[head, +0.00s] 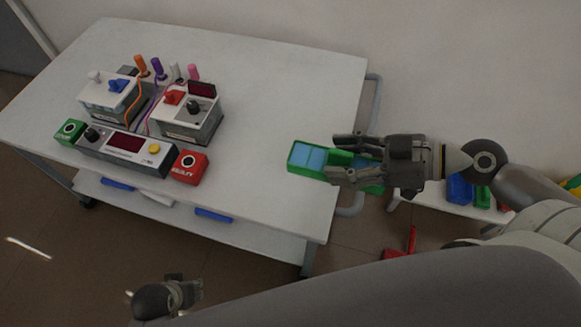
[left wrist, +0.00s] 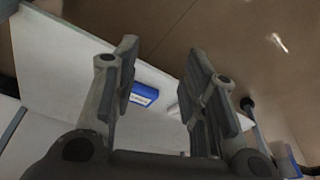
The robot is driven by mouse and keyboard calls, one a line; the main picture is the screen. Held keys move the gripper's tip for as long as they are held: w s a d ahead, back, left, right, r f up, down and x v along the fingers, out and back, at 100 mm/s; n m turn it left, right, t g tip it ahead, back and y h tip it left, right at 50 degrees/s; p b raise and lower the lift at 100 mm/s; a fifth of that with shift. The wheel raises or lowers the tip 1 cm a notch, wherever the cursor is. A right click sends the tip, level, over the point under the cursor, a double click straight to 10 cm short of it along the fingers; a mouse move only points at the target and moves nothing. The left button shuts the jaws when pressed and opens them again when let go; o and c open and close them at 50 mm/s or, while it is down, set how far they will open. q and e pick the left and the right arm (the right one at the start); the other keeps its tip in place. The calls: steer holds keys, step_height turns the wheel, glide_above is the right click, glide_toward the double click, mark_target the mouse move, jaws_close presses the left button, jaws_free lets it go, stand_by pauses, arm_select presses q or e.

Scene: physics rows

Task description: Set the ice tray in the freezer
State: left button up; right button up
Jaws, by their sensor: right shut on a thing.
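A small green tray (head: 298,170) with light blue blocks in it is at the right edge of the white table, partly over the edge. My right gripper (head: 345,160) is shut on this tray from the right, and its fingers hide the tray's middle. I cannot tell whether the tray touches the tabletop. My left gripper (head: 184,293) is low in front of the table in the head view. In the left wrist view its two fingers (left wrist: 160,85) are wide apart with nothing between them. I see no freezer in either view.
The white table (head: 265,85) carries a control box (head: 125,147), two power units, coloured pegs and red and green button boxes on its left half. Its right half is mostly clear. A lower shelf holds blue items (head: 213,215). A small white bench (head: 430,203) with coloured bins stands right.

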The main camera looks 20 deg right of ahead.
mark_target(294, 152)
steer(key=x, duration=0.2)
steer(key=w+x, duration=0.1)
steer(key=x, duration=0.2)
steer(key=d+x, duration=0.1)
steer(key=x, duration=0.1)
steer(key=shift+w+a+f+b, duration=0.1)
steer(key=shift+w+b, duration=0.2)
steer(key=f, duration=0.1)
steer(key=w+a+f, duration=0.2)
steer(key=f, duration=0.1)
steer(key=shift+w+a+f+b, duration=0.1)
steer(key=shift+w+b, duration=0.1)
steer(key=shift+b, duration=0.2)
steer(key=shift+w+a+f, duration=0.25)
steer(key=shift+w+f, duration=0.05)
steer(key=shift+f, duration=0.2)
steer(key=f, duration=0.2)
steer(key=f+b, duration=0.1)
steer(key=shift+w+a+f, duration=0.1)
steer(key=shift+w+a, duration=0.1)
steer(key=shift+a, duration=0.05)
steer(key=shift+f, duration=0.25)
arm_select(q)
steer(key=w+v, duration=0.2)
steer(key=v, duration=0.7)
steer(key=shift+s+r+t, duration=0.3)
steer(key=shift+r, duration=0.25)
steer(key=shift+a, duration=0.1)
